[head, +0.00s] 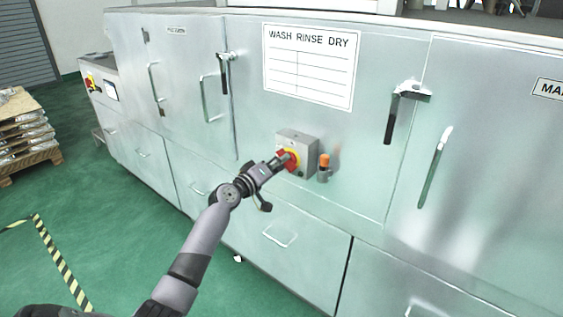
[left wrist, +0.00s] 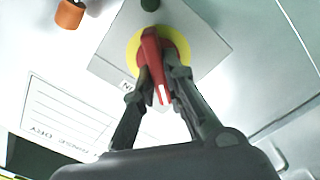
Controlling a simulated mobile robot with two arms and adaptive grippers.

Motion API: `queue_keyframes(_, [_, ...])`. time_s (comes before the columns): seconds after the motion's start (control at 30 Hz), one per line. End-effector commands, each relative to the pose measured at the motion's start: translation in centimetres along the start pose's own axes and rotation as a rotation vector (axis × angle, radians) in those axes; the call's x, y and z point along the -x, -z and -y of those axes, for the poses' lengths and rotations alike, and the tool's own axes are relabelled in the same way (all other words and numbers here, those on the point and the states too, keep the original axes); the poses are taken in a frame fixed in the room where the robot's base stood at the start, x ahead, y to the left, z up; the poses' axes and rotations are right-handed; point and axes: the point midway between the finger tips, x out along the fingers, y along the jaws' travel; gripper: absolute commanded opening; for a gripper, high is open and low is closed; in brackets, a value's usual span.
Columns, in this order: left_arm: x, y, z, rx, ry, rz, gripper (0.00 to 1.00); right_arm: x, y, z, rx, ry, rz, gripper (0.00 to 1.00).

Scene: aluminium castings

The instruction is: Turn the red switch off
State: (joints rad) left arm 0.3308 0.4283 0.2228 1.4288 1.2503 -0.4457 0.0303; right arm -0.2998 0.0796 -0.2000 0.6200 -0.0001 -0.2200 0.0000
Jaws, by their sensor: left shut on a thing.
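The red switch (left wrist: 153,62) is a red rotary handle on a yellow disc (left wrist: 182,48), mounted on a grey box on the front of a metal cabinet. In the head view the red switch (head: 289,158) is partly covered by my gripper. My left gripper (left wrist: 161,85) is shut on the red handle, with one finger on each side of it. In the head view my left gripper (head: 277,163) reaches the switch from the lower left. The handle has a white mark near its end. My right gripper is not in view.
An orange-capped fitting (head: 324,166) sticks out just right of the switch box (head: 308,146). A "WASH RINSE DRY" sign (head: 309,65) hangs above. Door handles (head: 434,167) protrude from the cabinet. A pallet with a stack (head: 22,130) stands far left; the green floor between is clear.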

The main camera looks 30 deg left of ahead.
Motion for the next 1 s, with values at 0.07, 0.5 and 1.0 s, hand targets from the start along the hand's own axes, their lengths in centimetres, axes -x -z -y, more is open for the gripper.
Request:
queue_keyframes(0.07, [0.0, 0.1, 0.0, 0.075, 0.0, -0.001, 0.0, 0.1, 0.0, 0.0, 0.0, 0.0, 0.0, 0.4])
queue_keyframes(0.5, [0.0, 0.0, 0.4, 0.461, 0.0, -0.002, 0.0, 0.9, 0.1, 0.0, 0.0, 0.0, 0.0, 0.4])
queue_keyframes(1.0, [0.0, -0.1, 0.6, 0.672, 0.0, -0.002, 0.0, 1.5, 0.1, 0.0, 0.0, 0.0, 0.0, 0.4])
